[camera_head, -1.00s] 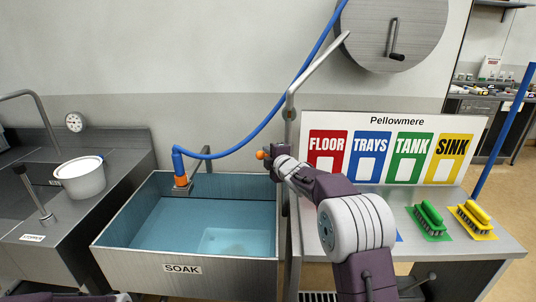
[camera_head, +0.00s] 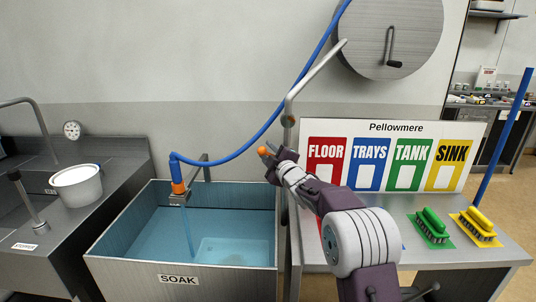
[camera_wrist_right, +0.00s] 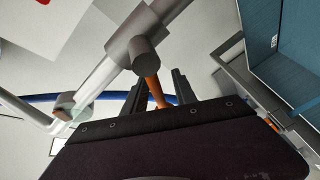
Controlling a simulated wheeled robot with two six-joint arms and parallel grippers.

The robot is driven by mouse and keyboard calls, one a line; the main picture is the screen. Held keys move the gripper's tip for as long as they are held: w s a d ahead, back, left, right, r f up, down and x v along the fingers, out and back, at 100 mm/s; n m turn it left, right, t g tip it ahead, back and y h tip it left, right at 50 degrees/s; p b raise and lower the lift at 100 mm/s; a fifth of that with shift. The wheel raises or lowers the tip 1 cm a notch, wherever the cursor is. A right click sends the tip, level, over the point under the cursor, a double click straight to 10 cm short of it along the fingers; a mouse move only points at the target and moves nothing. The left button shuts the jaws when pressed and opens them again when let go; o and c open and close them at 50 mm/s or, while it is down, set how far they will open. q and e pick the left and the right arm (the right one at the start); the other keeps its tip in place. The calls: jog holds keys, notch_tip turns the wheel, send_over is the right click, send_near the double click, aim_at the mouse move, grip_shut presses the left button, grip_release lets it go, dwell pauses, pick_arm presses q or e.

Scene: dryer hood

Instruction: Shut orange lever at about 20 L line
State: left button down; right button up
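The orange lever (camera_wrist_right: 153,88) sits on a grey valve body (camera_wrist_right: 140,52) in the right wrist view, and its tip shows in the head view (camera_head: 263,152). My right gripper (camera_wrist_right: 159,84) has its two dark fingers on either side of the lever, with gaps visible, so it looks open around it. In the head view my right gripper (camera_head: 274,156) is at the pipe above the tank's right edge. A thin stream (camera_head: 189,222) runs from the orange hose end (camera_head: 179,188) into the SOAK tank (camera_head: 110,268), which holds blue-tinted water. I cannot read any litre line. My left gripper is out of view.
A sign board (camera_head: 392,128) stands behind the right counter, with green (camera_head: 432,226) and yellow (camera_head: 477,226) brushes in front. A white pot (camera_head: 78,188) stands on the left counter.

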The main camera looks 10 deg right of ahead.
jog(key=shift+s, duration=0.1)
jog(key=s+d+b, duration=0.1)
jog(key=s+b, duration=0.1)
jog(key=s, duration=0.6)
jog(key=shift+s+d, duration=0.2)
jog(key=shift+s, duration=0.2)
jog(key=w+p, duration=0.1)
jog(key=w, duration=0.1)
jog(key=w+p, duration=0.1)
jog(key=w, duration=0.1)
jog(key=w+a+p, duration=0.1)
jog(key=w, duration=0.1)
jog(key=shift+w+p, duration=0.1)
jog(key=shift+p, duration=0.2)
grip_shut()
